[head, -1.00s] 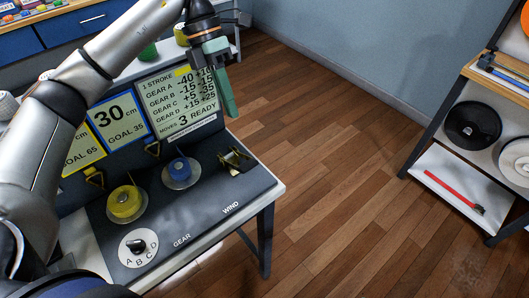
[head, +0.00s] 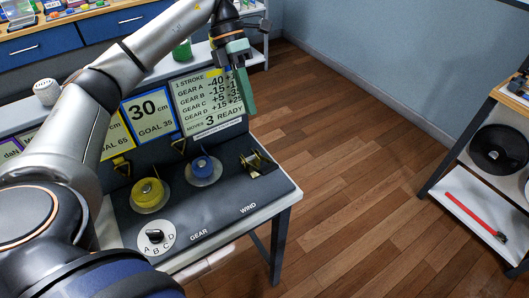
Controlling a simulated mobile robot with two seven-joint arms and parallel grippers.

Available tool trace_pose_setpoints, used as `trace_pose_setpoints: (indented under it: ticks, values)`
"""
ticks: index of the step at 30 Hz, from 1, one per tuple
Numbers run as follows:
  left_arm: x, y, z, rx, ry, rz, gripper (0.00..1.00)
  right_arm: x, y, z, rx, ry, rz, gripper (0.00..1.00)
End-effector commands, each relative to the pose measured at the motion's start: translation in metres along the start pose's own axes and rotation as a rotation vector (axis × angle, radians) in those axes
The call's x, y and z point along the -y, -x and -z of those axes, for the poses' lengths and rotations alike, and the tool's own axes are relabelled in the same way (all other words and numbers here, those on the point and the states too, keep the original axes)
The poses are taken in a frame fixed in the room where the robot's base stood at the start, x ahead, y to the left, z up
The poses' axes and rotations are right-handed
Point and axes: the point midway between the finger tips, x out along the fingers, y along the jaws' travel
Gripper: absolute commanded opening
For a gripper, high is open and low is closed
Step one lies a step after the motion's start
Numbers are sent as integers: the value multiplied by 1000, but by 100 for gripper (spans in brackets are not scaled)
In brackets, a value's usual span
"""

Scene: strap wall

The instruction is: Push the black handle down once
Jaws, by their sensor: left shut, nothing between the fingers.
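A small ratchet with a black handle (head: 262,169) and brass-coloured parts sits at the back right of the dark console top (head: 215,217), above the word WIND. The handle is small in the picture, and its exact angle is hard to tell. My left gripper (head: 248,104), with green fingers pointing down, is shut and empty. It appears above and behind the ratchet, in front of the right part of the score board (head: 206,106), apart from the handle. My right gripper is not in view.
A yellow spool (head: 149,194) and a blue spool (head: 202,167) stand left of the ratchet. A white gear dial (head: 155,237) with a black knob is at the front. My left arm covers the console's left side. A shelf (head: 466,195) stands at far right, with open floor between.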

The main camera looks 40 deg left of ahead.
Motion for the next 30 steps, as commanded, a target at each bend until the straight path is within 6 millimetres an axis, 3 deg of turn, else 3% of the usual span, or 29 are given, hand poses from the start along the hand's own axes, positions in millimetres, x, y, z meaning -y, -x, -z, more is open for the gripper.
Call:
trace_pose_setpoints:
  ticks: [15,21,30]
  values:
    - [1,-102,1,-4,1,1,0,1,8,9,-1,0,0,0]
    - [1,-121,1,-1,1,1,0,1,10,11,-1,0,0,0]
    - [0,-125,0,0,0,0,0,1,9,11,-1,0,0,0]
